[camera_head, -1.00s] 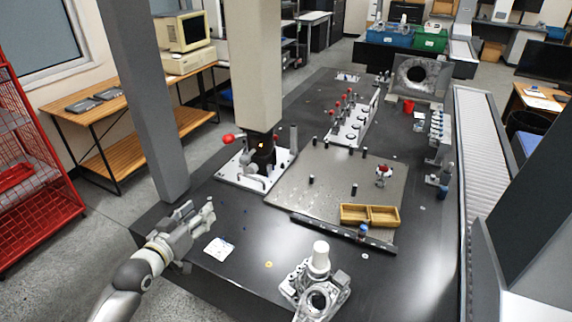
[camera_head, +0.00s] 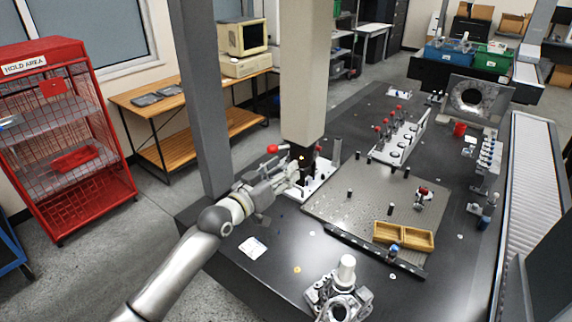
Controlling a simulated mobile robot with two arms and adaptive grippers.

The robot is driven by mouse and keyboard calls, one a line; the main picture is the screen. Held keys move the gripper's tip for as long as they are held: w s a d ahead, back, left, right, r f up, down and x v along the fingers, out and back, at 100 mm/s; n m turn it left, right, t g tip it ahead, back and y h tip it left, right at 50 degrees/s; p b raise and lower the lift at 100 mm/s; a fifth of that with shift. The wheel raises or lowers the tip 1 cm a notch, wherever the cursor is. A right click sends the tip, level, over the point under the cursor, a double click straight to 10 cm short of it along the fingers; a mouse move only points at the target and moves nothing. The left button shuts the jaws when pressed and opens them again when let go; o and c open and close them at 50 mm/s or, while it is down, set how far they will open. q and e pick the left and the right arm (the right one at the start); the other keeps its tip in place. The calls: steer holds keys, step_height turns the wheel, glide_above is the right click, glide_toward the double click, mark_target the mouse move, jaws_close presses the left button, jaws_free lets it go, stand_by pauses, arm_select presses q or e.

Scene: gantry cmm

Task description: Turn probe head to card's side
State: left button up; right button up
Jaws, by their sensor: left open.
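The probe head (camera_head: 304,156) is the dark unit under the pale vertical column (camera_head: 308,75), with a red ball knob (camera_head: 272,148) on its left. My left gripper (camera_head: 293,179) is open, just below and in front of the probe head, and partly hides its lower part. I cannot tell whether the fingers touch it. A white card (camera_head: 253,248) with small marks lies on the dark table to the near left of the probe head. My right gripper is not in view.
A grey post (camera_head: 201,100) stands left of the probe head. A perforated plate (camera_head: 350,200) with short pegs and a wooden tray (camera_head: 404,236) lies to its right. A red rack (camera_head: 60,120) stands left.

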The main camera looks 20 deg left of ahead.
arm_select(q)
steer(key=shift+x, duration=0.85)
jaws_close()
steer(key=shift+a, duration=0.1)
